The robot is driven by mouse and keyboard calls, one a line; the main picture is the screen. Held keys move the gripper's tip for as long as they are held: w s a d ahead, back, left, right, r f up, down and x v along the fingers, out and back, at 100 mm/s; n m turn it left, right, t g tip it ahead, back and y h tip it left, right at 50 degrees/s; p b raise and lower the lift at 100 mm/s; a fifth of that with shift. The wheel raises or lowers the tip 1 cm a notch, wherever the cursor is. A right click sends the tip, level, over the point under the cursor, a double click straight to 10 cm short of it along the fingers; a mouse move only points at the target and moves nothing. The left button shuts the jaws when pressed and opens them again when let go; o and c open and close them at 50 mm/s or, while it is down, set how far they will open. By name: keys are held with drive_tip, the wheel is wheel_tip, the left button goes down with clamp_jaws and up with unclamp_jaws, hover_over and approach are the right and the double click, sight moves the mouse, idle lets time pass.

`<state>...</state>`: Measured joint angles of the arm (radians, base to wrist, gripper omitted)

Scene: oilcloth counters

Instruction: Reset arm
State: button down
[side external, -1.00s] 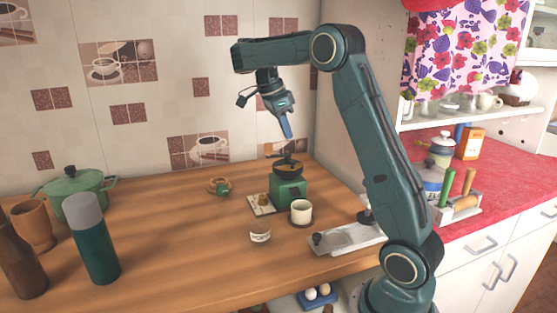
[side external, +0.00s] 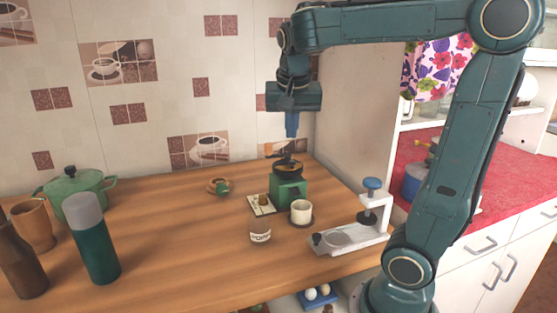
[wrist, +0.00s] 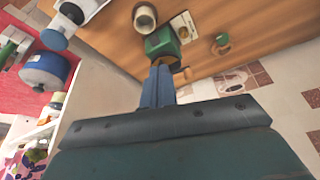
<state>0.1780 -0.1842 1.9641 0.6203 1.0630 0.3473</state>
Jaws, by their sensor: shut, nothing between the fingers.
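My gripper (side external: 292,128) is shut and empty, with its blue fingers pointing down. In the side external view it is above the green coffee grinder (side external: 289,187) at the back of the wooden counter. In the wrist view the shut fingers (wrist: 159,80) lie in front of the green grinder (wrist: 162,42) and hide part of it. My arm is raised, reaching left from the right side of the counter.
A green bottle (side external: 97,250) and a green pot (side external: 75,193) stand at left. The counter's middle is clear.

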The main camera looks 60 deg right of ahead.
drive_tip(key=s+a+f+n+t+y, duration=0.2)
drive_tip(key=s+a+f+n, duration=0.1)
drive_tip(key=s+a+n, duration=0.2)
drive_tip(key=s+a+f+n+t+y, duration=0.1)
drive_tip(key=s+a+f+n, duration=0.2)
drive_tip(key=s+a+n, duration=0.2)
drive_tip(key=shift+s+a+n+t+y, duration=0.2)
drive_tip(key=shift+a+n+t+y, duration=0.2)
drive_tip(key=shift+a+n, duration=1.45)
drive_tip(key=shift+a+m, duration=0.4)
drive_tip(key=shift+m, duration=0.05)
